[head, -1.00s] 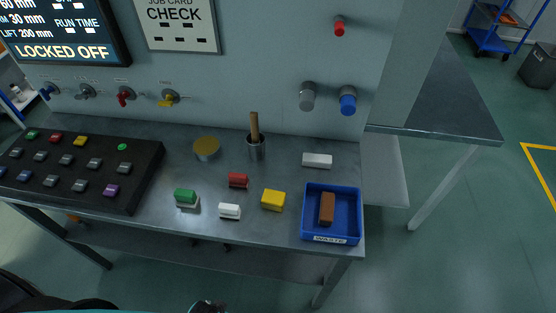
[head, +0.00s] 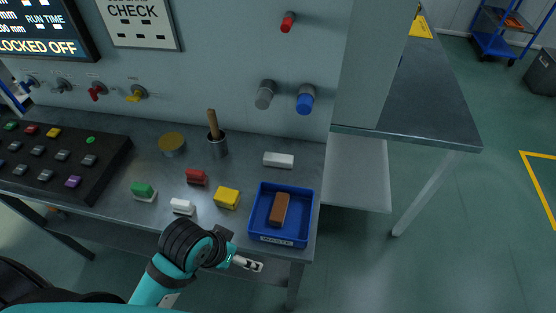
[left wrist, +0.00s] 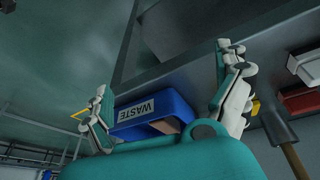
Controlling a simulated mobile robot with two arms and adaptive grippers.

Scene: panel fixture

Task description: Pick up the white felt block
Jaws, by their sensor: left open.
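Two white blocks lie on the grey bench in the head view. One is a small white block (head: 182,206) near the front edge, between the green and yellow blocks. The other is a plain, longer white block (head: 278,160) behind the blue bin. I cannot tell which is felt. My left gripper (head: 247,263) is in front of the bench, just below the blue bin, apart from both blocks. In the left wrist view its two fingers are spread and empty (left wrist: 166,72). The front white block shows at that view's right edge (left wrist: 304,65). My right gripper is not in view.
The blue WASTE bin (head: 260,227) holds a brown block (head: 279,208). Green (head: 143,189), red (head: 196,176) and yellow (head: 227,197) blocks sit around the front white block. A dark button panel (head: 50,165) fills the left.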

